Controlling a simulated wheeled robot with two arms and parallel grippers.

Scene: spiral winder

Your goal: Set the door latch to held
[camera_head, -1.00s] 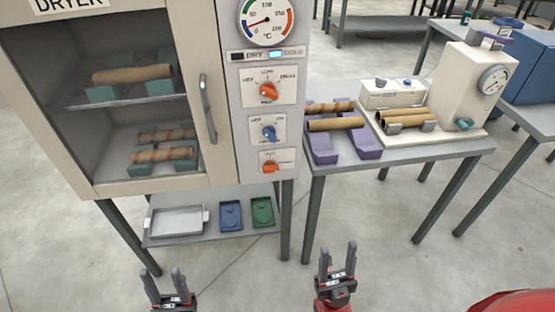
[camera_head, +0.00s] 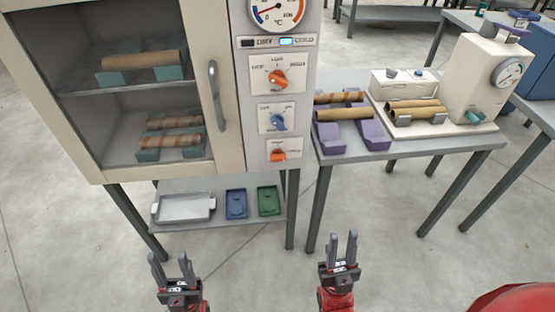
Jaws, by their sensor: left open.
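The dryer (camera_head: 228,150) stands at the upper left with its glass door closed. The door has a vertical grey handle (camera_head: 215,95). The panel on its right carries an upper orange knob (camera_head: 278,78), a blue knob (camera_head: 278,122) and a lower orange knob (camera_head: 278,155). The knobs' small labels are too blurred to read, so I cannot tell which one is the door latch. My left gripper (camera_head: 172,268) is open and empty, low in front of the dryer. My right gripper (camera_head: 341,250) is open and empty, further right. Both are apart from the panel.
Under the dryer a shelf holds a grey tray (camera_head: 184,208), a blue tray (camera_head: 236,204) and a green tray (camera_head: 268,201). To the right a table (camera_head: 400,151) bears tubes on purple cradles (camera_head: 373,135) and a white machine (camera_head: 480,80). Floor before the dryer is clear.

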